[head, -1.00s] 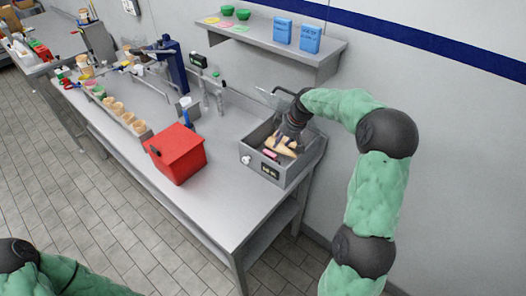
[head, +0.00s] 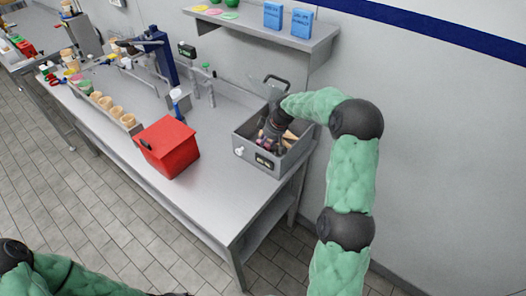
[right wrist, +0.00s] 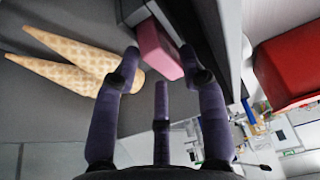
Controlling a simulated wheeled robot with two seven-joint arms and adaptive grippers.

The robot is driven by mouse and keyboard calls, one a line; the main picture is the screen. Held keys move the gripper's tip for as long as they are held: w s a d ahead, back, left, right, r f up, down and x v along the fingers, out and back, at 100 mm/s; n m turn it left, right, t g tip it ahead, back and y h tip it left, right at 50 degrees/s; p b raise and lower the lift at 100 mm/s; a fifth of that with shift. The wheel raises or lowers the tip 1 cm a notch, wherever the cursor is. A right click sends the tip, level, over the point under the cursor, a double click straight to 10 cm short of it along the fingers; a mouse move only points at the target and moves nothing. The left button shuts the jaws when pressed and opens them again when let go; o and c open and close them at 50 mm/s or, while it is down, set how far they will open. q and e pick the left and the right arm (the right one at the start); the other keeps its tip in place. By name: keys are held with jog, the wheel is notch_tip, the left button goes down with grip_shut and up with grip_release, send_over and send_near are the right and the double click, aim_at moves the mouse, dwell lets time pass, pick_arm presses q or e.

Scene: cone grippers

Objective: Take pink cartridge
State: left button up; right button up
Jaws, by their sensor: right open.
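The pink cartridge (right wrist: 157,48) is a small pink block at the top middle of the right wrist view. It lies on the grey floor of the box, close to a dark wall. My right gripper (right wrist: 160,72) is open, its dark fingers spread just short of the cartridge, with nothing between them. In the head view my right gripper (head: 268,140) reaches down into the open grey box (head: 257,161) and hides much of its inside. Of my left arm only the green and black links show at the lower left; its gripper is out of the picture.
Waffle cones (right wrist: 75,60) lie left of the cartridge in the box. A red box (head: 168,147) stands left of the grey box on the steel table (head: 212,190). A shelf (head: 300,43) hangs above. The table front is clear.

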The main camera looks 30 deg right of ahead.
jog(key=shift+w+a+f, duration=0.1)
jog(key=shift+w+f, duration=0.15)
jog(key=shift+f, duration=0.35)
grip_shut()
